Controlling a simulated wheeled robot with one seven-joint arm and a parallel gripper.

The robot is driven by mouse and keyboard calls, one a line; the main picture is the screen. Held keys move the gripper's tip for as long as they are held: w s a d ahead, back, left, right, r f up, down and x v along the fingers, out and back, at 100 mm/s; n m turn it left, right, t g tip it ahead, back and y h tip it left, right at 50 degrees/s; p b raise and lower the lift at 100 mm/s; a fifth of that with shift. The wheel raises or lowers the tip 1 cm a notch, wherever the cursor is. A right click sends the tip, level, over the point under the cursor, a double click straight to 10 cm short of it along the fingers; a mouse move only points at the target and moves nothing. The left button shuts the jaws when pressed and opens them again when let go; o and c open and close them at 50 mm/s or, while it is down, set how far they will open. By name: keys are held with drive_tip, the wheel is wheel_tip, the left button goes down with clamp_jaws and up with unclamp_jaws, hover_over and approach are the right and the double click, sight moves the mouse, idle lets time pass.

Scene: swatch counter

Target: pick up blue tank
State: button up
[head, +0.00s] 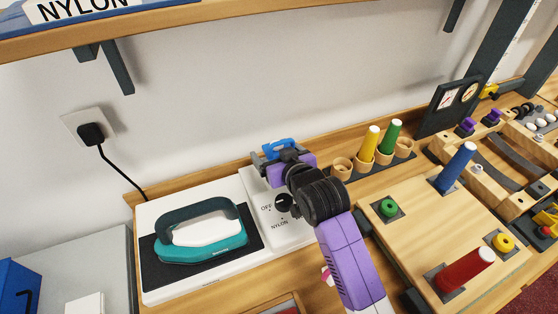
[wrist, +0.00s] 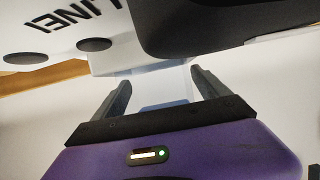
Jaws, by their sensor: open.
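A blue piece (head: 281,145), which looks like the top of the blue tank, shows at the back of the white iron station, beside the dial. My gripper (head: 277,153) is right at it, its dark fingers close against the blue; most of the tank is hidden. In the wrist view my gripper (wrist: 161,80) has its two fingers apart. A pale, see-through block (wrist: 158,84) with a bluish lower edge shows between them. I cannot tell whether the fingers touch it.
The white iron station (head: 160,285) carries a teal iron (head: 203,232) and a dial (head: 284,203). A peg board (head: 420,225) and yellow and green cones (head: 370,143) stand to the right. A wooden shelf (head: 175,17) hangs above.

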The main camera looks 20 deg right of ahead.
drive_tip(key=shift+r, duration=0.1)
drive_tip(key=c, duration=1.7)
